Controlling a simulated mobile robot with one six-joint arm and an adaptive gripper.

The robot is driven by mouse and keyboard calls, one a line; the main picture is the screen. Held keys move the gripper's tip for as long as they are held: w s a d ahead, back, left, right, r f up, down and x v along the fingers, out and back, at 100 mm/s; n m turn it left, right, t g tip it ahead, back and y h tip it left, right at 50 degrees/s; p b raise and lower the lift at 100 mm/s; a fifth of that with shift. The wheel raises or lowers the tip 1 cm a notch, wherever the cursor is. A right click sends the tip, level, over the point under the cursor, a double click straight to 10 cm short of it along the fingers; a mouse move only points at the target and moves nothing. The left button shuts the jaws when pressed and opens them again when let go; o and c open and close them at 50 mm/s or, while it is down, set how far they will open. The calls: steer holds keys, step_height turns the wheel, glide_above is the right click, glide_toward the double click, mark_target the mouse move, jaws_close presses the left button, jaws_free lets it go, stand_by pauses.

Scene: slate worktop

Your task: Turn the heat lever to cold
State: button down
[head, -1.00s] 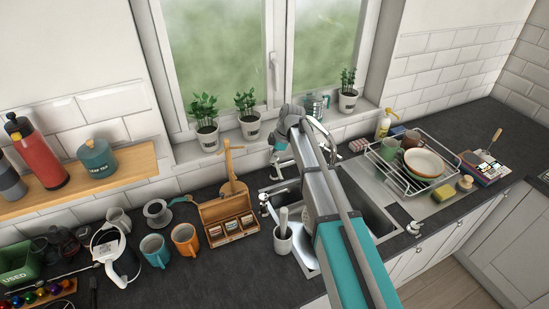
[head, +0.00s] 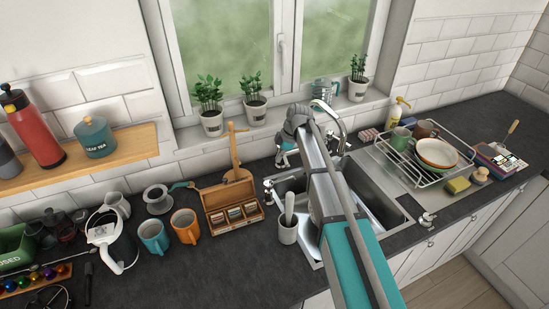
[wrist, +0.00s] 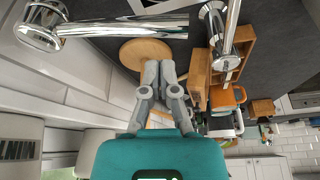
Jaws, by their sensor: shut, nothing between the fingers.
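The chrome tap (head: 340,122) stands behind the sink, its curved spout rising just right of my arm. In the wrist view a thick chrome tube (wrist: 120,29) crosses the top, and a second chrome part (wrist: 226,42) hangs down right of centre. I cannot tell for sure which of these is the heat lever or how it is set. My gripper (head: 282,158) is left of the tap, partly hidden by my arm in the head view. In the wrist view my gripper (wrist: 160,66) is shut and empty, its fingertips below the chrome tube with no contact visible.
The sink (head: 378,200) lies under my arm. A dish rack (head: 428,163) is on the right. Potted plants line the sill, including one (head: 254,100) near my arm.

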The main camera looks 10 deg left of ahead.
steer(key=shift+w+d+f, duration=0.2)
steer(key=shift+d+f, duration=0.1)
steer(key=shift+d, duration=0.35)
steer(key=shift+w+d+f+b, duration=0.1)
steer(key=shift+d+b, duration=0.05)
steer(key=shift+d, duration=0.2)
steer(key=shift+w+d+f+b, duration=0.1)
steer(key=shift+d+b, duration=0.05)
steer(key=shift+d, duration=0.2)
steer(key=shift+r, duration=0.15)
steer(key=s+a+r+p, duration=0.1)
steer(key=a+r+p, duration=0.1)
steer(key=a, duration=0.2)
step_height(320, 180, up, 9)
steer(key=p, duration=0.9)
glide_above(285, 161)
steer(key=shift+s+d, duration=0.1)
steer(key=shift+d, duration=0.05)
steer(key=shift+f, duration=0.1)
